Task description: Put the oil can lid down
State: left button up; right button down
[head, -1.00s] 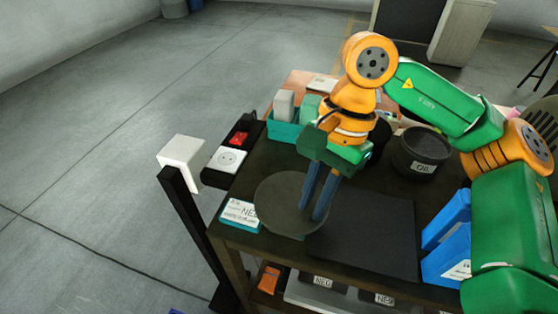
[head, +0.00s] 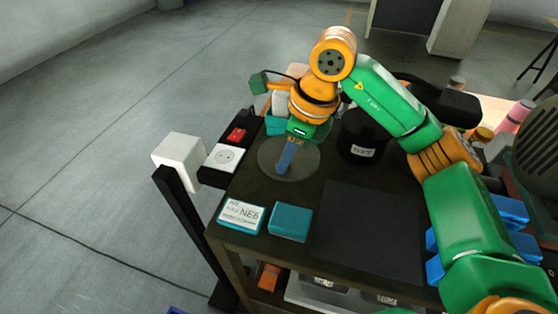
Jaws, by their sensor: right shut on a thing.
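The oil can lid (head: 267,162) is a dark, thin round disc over the far left part of the dark table top (head: 255,190). My right gripper (head: 284,168) points down at it, its blue fingers shut on the lid near its middle. The lid looks close to the table, but I cannot tell whether it touches. The oil can is not visible now; my right arm covers the place where it showed earlier. My left gripper is not in view.
A black pot (head: 362,143) with a white label stands just right of the lid. Two teal boxes (head: 241,217) (head: 290,222) lie at the front left. A dark square mat (head: 365,235) is bare. A socket box (head: 224,157) sits at the left edge.

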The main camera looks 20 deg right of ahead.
jog(key=w+f, duration=0.1)
jog(key=f, duration=0.1)
jog(key=w+f+p, duration=0.1)
jog(key=w+f, duration=0.1)
jog(key=shift+w+a, duration=0.1)
jog(key=shift+a, duration=0.1)
notch_tip(320, 180, down, 2)
jog(key=shift+f+p, duration=0.25)
jog(key=shift+p, duration=0.85)
jog(key=shift+f, duration=0.3)
jog(key=shift+f+b, duration=0.25)
jog(key=shift+b, duration=0.15)
jog(key=c, duration=0.8)
grip_release()
jog(key=shift+r, duration=0.1)
